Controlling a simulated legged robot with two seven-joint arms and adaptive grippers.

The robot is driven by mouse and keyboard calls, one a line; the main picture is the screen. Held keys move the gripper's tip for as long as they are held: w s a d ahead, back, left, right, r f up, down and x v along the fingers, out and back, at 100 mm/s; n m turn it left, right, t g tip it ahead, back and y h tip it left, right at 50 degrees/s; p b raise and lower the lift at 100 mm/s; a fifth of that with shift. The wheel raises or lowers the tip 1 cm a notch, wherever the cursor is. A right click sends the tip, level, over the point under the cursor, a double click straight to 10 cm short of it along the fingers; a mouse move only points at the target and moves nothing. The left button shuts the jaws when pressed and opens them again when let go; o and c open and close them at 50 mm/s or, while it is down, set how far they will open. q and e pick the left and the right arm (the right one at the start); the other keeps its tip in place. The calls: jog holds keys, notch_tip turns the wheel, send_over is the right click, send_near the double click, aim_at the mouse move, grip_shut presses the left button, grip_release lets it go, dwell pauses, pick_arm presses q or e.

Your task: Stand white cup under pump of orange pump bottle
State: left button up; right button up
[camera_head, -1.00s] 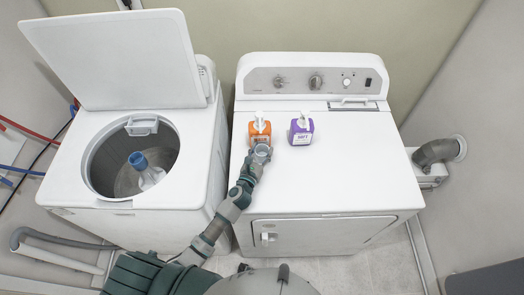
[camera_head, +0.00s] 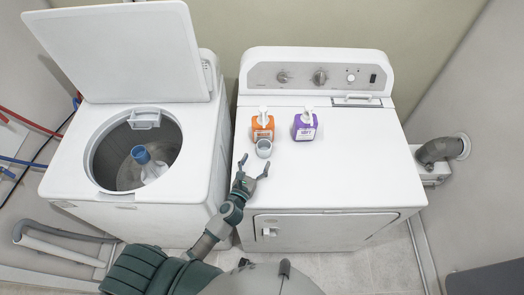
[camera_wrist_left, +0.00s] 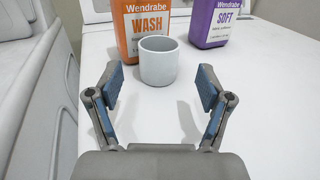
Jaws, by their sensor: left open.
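The white cup (camera_head: 264,148) stands upright on the dryer top, directly in front of the orange pump bottle (camera_head: 262,124). In the left wrist view the cup (camera_wrist_left: 158,62) stands before the orange bottle (camera_wrist_left: 143,22), labelled "WASH", and overlaps its lower right part. The bottle's white pump (camera_head: 263,111) shows in the head view; whether its spout is right above the cup I cannot tell. My left gripper (camera_head: 253,167) is open and empty, just in front of the cup and apart from it; its spread fingers also show in the left wrist view (camera_wrist_left: 158,92). My right gripper is out of view.
A purple pump bottle (camera_head: 304,126) stands to the right of the orange one. The dryer top (camera_head: 350,165) is clear on the right. On the left stands an open washer (camera_head: 75,180) with a blue-capped item (camera_head: 140,154) inside its drum.

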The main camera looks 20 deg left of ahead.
pick_arm(q)
jog(key=s, duration=0.4)
jog(key=shift+a, duration=0.35)
